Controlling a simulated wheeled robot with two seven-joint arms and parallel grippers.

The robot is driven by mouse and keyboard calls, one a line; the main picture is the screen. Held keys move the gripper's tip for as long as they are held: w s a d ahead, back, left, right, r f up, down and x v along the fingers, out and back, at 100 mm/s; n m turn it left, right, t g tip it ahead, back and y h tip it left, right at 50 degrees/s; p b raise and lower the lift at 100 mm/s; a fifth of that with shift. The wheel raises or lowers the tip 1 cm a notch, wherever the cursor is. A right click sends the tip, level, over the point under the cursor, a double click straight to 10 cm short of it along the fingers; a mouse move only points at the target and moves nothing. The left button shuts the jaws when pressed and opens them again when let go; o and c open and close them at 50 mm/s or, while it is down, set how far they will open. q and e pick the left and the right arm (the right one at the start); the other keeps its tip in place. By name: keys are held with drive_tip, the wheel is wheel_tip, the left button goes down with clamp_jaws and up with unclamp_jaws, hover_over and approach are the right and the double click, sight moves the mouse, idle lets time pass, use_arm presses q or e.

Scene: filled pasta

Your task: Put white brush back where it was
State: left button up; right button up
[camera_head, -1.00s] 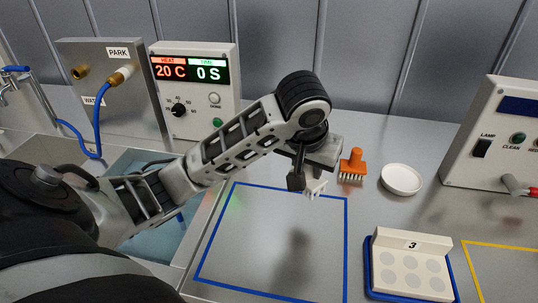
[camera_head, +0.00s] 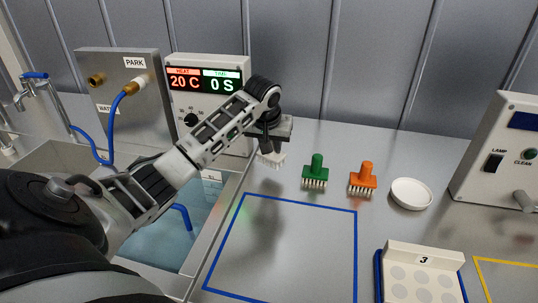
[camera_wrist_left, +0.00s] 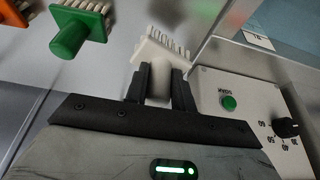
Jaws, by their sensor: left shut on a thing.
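My left gripper (camera_head: 268,140) is shut on the white brush (camera_head: 271,159), bristles down, to the left of the green brush and near the heater box. In the left wrist view the two fingers (camera_wrist_left: 160,82) clamp the handle of the white brush (camera_wrist_left: 160,50), with its bristles pointing away. A green brush (camera_head: 315,172) stands on the counter, bristles down, and an orange brush (camera_head: 362,180) stands to its right. The green brush also shows in the left wrist view (camera_wrist_left: 80,30). Whether the white bristles touch the counter I cannot tell. My right gripper is out of view.
A control box (camera_head: 208,75) reading 20 C and 0 S stands behind my gripper. A water-filled sink (camera_head: 160,240) lies left. A blue-outlined square (camera_head: 285,245) in front is empty.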

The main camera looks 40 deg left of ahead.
sight(269, 155)
use_arm(q)
drive_tip(key=shift+w+a+f, duration=0.1)
drive_tip(key=shift+a+f, duration=0.35)
drive_tip(key=shift+f, duration=0.1)
drive_tip(key=shift+f+p, duration=0.3)
drive_tip(key=shift+f, duration=1.25)
drive_tip(key=shift+f, duration=0.1)
drive_tip(key=o, duration=1)
drive_tip(key=shift+c, duration=0.2)
drive_tip(key=v, duration=1.2)
drive_tip(key=shift+b, duration=0.4)
